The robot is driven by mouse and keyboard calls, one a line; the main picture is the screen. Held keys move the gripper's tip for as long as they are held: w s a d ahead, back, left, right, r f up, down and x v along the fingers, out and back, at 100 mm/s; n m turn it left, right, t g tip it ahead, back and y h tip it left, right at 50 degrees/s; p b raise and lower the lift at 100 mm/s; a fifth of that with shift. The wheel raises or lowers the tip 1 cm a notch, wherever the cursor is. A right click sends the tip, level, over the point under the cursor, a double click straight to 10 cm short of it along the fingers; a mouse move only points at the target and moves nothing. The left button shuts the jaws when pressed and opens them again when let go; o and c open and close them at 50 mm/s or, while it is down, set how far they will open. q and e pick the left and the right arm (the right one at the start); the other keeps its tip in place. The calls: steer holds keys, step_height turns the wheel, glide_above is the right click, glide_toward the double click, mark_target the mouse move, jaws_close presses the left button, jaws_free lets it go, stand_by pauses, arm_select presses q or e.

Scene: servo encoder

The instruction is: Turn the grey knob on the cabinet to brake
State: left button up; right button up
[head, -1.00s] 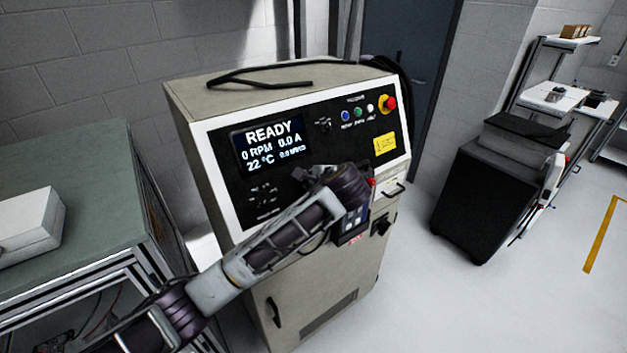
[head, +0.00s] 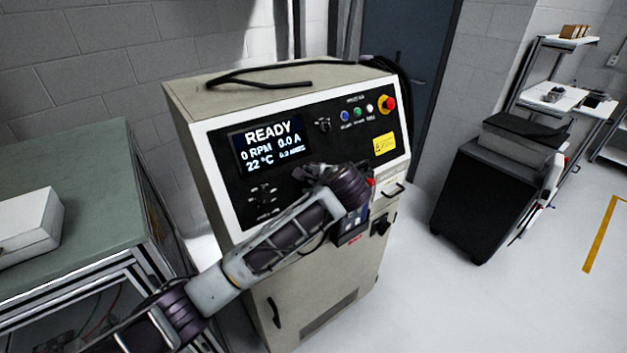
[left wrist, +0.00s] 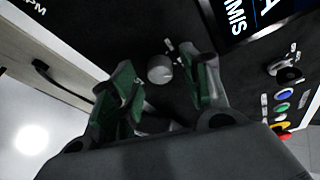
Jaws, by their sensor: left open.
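The beige cabinet (head: 185,95) has a black front panel with a lit display (head: 268,147) reading READY, 0 RPM, 0.0 A and 22 °C. In the left wrist view the grey knob (left wrist: 160,69) is on the black panel, between and beyond the green fingertips of my left gripper (left wrist: 162,88). The fingers are open, one on each side of the knob, with no clear contact. The knob's labels are hidden or too small to read. My right gripper is not in view.
A red and yellow mushroom button (head: 387,104) and several small coloured buttons sit at the panel's upper right. A black rotary switch (head: 322,125) is beside the display. A black cable (head: 270,78) lies on top. A green-topped bench (head: 90,190) stands left.

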arm_select(q)
steer(key=v, duration=1.1)
steer(key=shift+s+r, duration=0.3)
steer(key=shift+d, duration=0.15)
